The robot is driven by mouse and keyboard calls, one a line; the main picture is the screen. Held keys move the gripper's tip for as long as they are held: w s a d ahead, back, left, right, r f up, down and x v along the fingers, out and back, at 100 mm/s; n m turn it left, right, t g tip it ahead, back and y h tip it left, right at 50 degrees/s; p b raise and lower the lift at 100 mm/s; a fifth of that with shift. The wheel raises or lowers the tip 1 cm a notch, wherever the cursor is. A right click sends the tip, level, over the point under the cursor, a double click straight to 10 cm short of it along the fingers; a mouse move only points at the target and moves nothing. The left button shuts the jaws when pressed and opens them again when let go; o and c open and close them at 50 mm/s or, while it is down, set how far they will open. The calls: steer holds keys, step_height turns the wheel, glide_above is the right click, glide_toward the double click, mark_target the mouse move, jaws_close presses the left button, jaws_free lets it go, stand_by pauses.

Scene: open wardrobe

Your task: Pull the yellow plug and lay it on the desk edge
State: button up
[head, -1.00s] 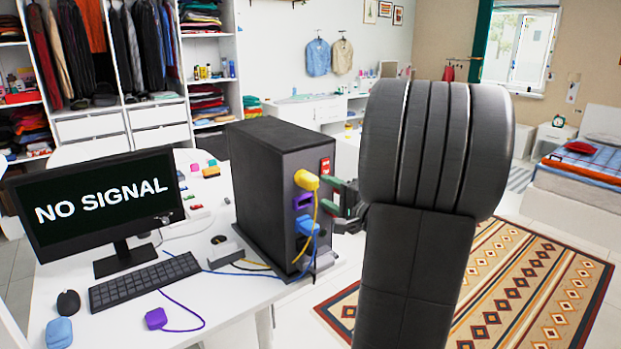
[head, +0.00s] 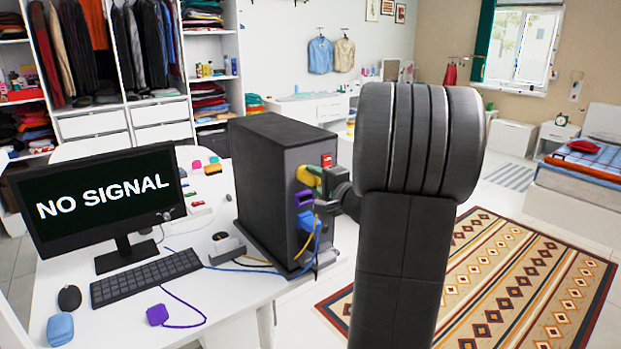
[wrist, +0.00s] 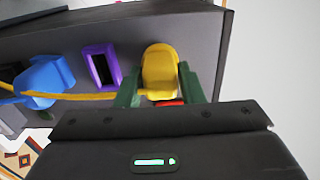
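The yellow plug (head: 306,175) sits in the upper part of the back of the black computer tower (head: 270,190), its yellow cable hanging down. In the wrist view the yellow plug (wrist: 160,72) lies between the green fingers of my gripper (wrist: 158,78). The fingers stand on either side of it, with a small gap visible on the left. My gripper (head: 318,184) reaches the plug from the right and partly hides it in the head view. The white desk (head: 235,305) carries the tower; its near edge is bare below it.
A purple socket (wrist: 101,67) and a blue plug (wrist: 45,82) are beside the yellow plug. A red part (head: 327,160) is above it. The monitor (head: 95,200), keyboard (head: 146,278) and a loose purple plug (head: 158,314) are on the desk's left.

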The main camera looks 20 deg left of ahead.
mark_target(317, 181)
jaws_close()
steer(key=shift+c, duration=1.1)
jaws_free()
steer(key=c, duration=0.4)
steer(key=shift+f, duration=0.1)
steer(key=shift+d, duration=0.1)
steer(key=shift+s+d+b, duration=0.2)
steer(key=shift+b, duration=0.2)
steer(key=shift+b+v, duration=0.7)
steer(key=shift+v, duration=0.2)
steer(key=shift+b+v, duration=0.9)
steer(key=shift+v, duration=1.1)
steer(key=shift+a, duration=0.15)
